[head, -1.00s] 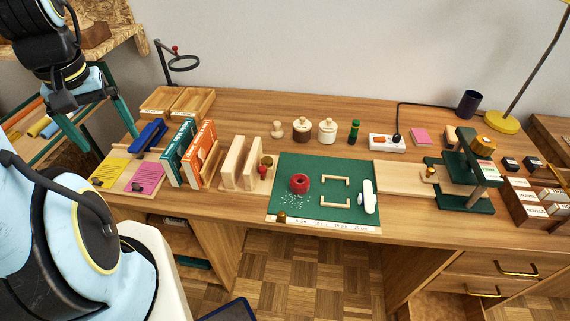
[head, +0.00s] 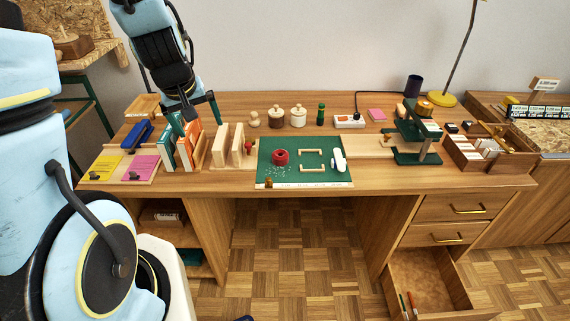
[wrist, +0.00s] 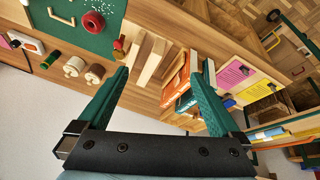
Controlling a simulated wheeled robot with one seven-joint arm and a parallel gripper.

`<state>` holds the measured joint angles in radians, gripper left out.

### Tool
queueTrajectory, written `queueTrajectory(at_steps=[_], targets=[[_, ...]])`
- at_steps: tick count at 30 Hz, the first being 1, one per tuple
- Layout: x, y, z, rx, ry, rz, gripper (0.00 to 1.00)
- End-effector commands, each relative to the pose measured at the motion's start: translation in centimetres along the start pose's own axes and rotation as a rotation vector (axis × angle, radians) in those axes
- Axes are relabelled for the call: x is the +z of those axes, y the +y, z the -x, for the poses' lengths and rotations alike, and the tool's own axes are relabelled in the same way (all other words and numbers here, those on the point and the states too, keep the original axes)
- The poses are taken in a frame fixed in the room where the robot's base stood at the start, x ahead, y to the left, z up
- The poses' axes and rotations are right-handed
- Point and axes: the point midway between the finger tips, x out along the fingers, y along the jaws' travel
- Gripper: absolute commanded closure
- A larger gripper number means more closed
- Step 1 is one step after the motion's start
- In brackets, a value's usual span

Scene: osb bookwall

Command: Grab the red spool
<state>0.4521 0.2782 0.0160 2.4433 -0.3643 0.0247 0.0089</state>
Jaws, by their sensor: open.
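The red spool (head: 280,157) sits on the left part of the green mat (head: 328,179) on the desk, with small white bits scattered beside it. It also shows in the wrist view (wrist: 94,22), near the top left. My gripper (head: 197,105) hangs above the back left of the desk, over the standing books, left of the spool and well apart from it. In the wrist view its two green fingers (wrist: 162,82) are spread wide with nothing held between them.
Upright wooden blocks (head: 228,147) and books (head: 188,148) stand between my gripper and the spool. Wooden brackets (head: 312,151) and a white tool (head: 339,160) lie right of the spool. Two lidded jars (head: 298,116) stand behind the mat. A lower drawer (head: 424,287) is open.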

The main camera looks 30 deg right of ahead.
Motion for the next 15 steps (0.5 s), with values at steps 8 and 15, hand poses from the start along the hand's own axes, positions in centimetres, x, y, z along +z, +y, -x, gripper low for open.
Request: queueTrajectory(at_steps=[8, 15], targets=[[-0.2, 7.4, -6.0, 0.017, 0.13, 0.012, 0.0], [3.2, 15.7, -12.9, -0.032, 0.355, 0.01, 0.0]])
